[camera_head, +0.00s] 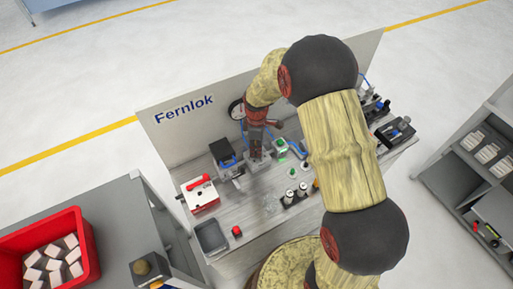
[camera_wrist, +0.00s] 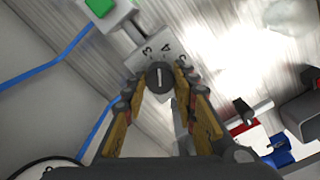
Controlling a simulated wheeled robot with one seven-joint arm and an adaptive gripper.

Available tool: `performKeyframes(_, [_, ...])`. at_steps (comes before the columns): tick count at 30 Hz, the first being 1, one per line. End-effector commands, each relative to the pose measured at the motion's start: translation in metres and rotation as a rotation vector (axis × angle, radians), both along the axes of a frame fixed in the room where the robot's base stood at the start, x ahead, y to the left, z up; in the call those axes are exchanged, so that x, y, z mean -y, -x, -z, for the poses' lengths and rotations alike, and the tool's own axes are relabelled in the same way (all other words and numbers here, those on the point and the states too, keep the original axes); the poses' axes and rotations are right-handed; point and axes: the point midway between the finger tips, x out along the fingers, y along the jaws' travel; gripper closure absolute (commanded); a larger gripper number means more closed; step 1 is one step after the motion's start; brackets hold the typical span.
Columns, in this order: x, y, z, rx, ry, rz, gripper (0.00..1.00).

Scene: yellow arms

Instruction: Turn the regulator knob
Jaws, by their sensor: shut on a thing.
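The regulator knob (camera_wrist: 160,77) is a dark round knob with a light pointer line, on a pale dial plate (camera_wrist: 150,52) with numbers such as 3 and 4. In the wrist view my gripper (camera_wrist: 161,84) has its two fingers on either side of the knob and is shut on it. The pointer line runs roughly up and down in that view. In the head view my gripper (camera_head: 256,150) reaches down onto the bench near the back panel. The knob is hidden there behind the gripper.
The bench (camera_head: 262,228) carries a red-and-white box (camera_head: 201,194), a grey tray (camera_head: 211,237), a red button (camera_head: 237,231) and small bottles (camera_head: 289,197). A back panel (camera_head: 172,137) reading "Fernlok" stands behind. Blue tubing (camera_wrist: 62,58) runs beside the knob.

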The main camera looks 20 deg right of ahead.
Motion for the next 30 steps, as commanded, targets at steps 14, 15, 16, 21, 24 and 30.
performKeyframes(14, [0.000,0.000,0.000,0.000,0.000,0.001,0.54])
performKeyframes(15, [0.000,0.000,0.000,0.000,0.000,0.001,0.54])
performKeyframes(16, [0.000,0.000,0.000,0.000,0.000,0.001,0.54])
performKeyframes(21, [0.000,0.000,-0.002,0.001,0.000,0.001,0.54])
performKeyframes(24, [0.000,-0.001,-0.011,0.003,0.000,0.001,0.54])
performKeyframes(30, [0.000,-0.002,-0.048,0.006,0.001,0.001,0.54])
